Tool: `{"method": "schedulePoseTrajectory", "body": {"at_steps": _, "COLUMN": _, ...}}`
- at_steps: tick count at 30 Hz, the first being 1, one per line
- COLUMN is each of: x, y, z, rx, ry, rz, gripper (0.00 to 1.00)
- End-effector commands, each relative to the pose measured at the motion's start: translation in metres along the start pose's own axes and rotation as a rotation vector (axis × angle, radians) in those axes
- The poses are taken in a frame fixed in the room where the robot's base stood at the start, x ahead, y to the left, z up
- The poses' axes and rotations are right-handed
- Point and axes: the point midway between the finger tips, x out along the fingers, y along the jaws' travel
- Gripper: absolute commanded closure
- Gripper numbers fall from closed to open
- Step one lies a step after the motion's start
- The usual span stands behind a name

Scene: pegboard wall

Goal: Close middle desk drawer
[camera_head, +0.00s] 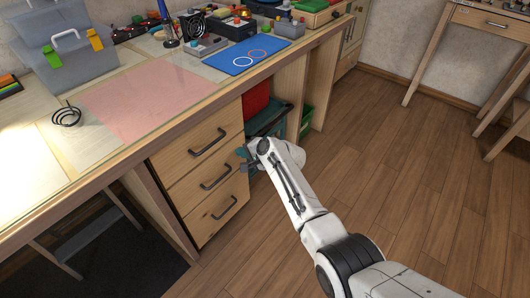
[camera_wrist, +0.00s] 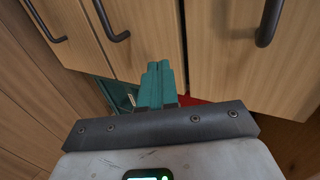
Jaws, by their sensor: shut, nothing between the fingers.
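The wooden desk's drawer unit has three stacked drawers with dark bar handles. The middle drawer (camera_head: 190,190) lies between the top drawer (camera_head: 185,158) and the bottom drawer (camera_head: 205,221). In the head view the fronts look nearly flush, and I cannot tell how far the middle one stands out. My gripper (camera_head: 243,161) is by the right edge of the drawer fronts, near middle drawer height. In the wrist view its teal fingers (camera_wrist: 158,72) are together and empty, beside the drawer fronts; contact is unclear. Handles show there too, but which drawer each belongs to is unclear.
The desktop holds a grey toolbox (camera_head: 72,62), a pink mat (camera_head: 150,95), a blue mat (camera_head: 247,57) and small parts. A red item (camera_head: 256,97) and a green bin (camera_head: 306,120) are under the desk, right of the drawers. The wooden floor (camera_head: 390,170) on the right is clear.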

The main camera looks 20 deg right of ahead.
Motion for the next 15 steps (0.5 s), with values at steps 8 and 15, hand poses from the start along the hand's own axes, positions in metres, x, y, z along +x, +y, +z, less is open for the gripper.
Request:
{"method": "schedulePoseTrajectory", "body": {"at_steps": 8, "x": -0.043, "y": -0.004, "z": 0.000, "rx": 0.001, "ry": 0.001, "rz": 0.000, "gripper": 1.00}}
{"method": "schedulePoseTrajectory", "body": {"at_steps": 15, "x": -0.079, "y": -0.002, "z": -0.001, "rx": 0.001, "ry": 0.001, "rz": 0.001, "gripper": 1.00}}
